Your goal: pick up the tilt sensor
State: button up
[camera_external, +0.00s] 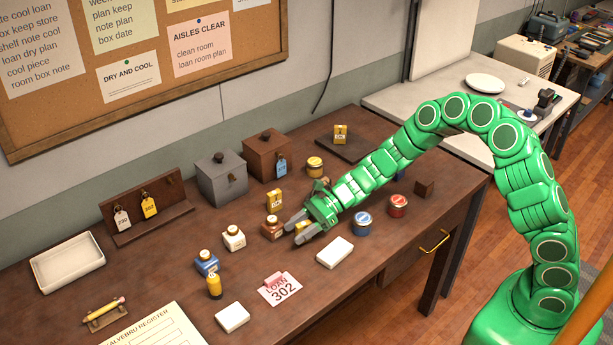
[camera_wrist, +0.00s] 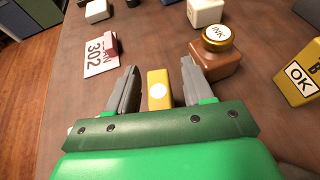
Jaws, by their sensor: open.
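No label in view reads tilt sensor. A small yellow block (camera_wrist: 158,90) with a white round spot lies between the fingers of my gripper (camera_wrist: 158,72) in the wrist view. In the external view my green gripper (camera_external: 294,230) is low over the table, with the yellow block (camera_external: 302,226) partly hidden between its grey fingers. The fingers are open, with a gap on each side of the block. Another yellow box marked OK (camera_wrist: 298,75) stands to the right in the wrist view, and behind the gripper in the external view (camera_external: 274,199).
A brown ink bottle (camera_wrist: 214,52) stands close by the right finger. A LOAN 302 card (camera_external: 279,289), a white box (camera_external: 335,252) and blue (camera_external: 362,225) and red (camera_external: 397,206) tins are nearby. Another yellow box (camera_external: 340,134) stands on a dark board at the back.

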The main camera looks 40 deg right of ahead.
aim_at(298, 225)
grip_shut()
dwell(0.3)
jog(key=shift+r, duration=0.15)
jog(key=shift+r, duration=0.3)
notch_tip(298, 225, up, 2)
jog(key=shift+r, duration=0.15)
jog(key=s+d+r, duration=0.6)
jog(key=s+r, duration=0.3)
jog(key=s, duration=0.3)
jog(key=shift+s+r, duration=0.25)
jog(key=shift+r, duration=0.15)
